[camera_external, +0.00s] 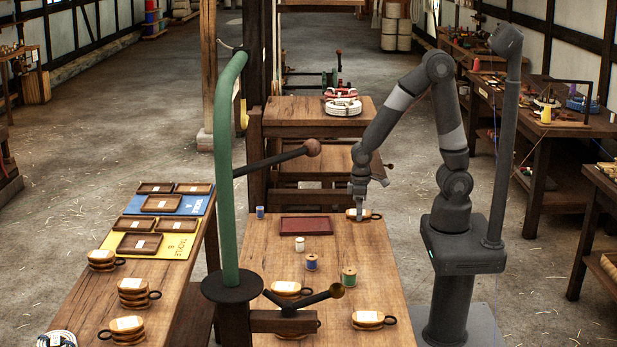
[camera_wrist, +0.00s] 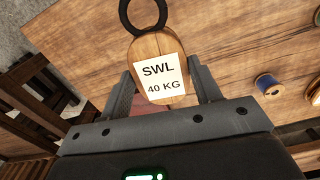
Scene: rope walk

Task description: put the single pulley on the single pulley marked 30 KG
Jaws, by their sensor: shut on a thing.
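My gripper (camera_external: 358,200) points down at the far right of the wooden table and is shut on a wooden pulley (camera_external: 363,214). In the wrist view the pulley (camera_wrist: 148,48) sits between the two fingers (camera_wrist: 162,75); its white label reads SWL 40 KG and a black ring shows at its top. Two more wooden pulleys, one near the front middle (camera_external: 285,288) and one at the front right (camera_external: 368,319), rest on this table. On the left table are a pulley (camera_external: 101,260), a taller pulley or stack (camera_external: 133,293) and another pulley (camera_external: 125,330). Their labels are too small to read.
A dark red tray (camera_external: 306,227) lies left of my gripper. Blue spools (camera_external: 311,262), a green spool (camera_external: 348,278) and a white one (camera_external: 300,244) stand on the table. A green post (camera_external: 229,170) with dark handles rises at the left. Small wooden trays (camera_external: 138,244) lie on coloured mats.

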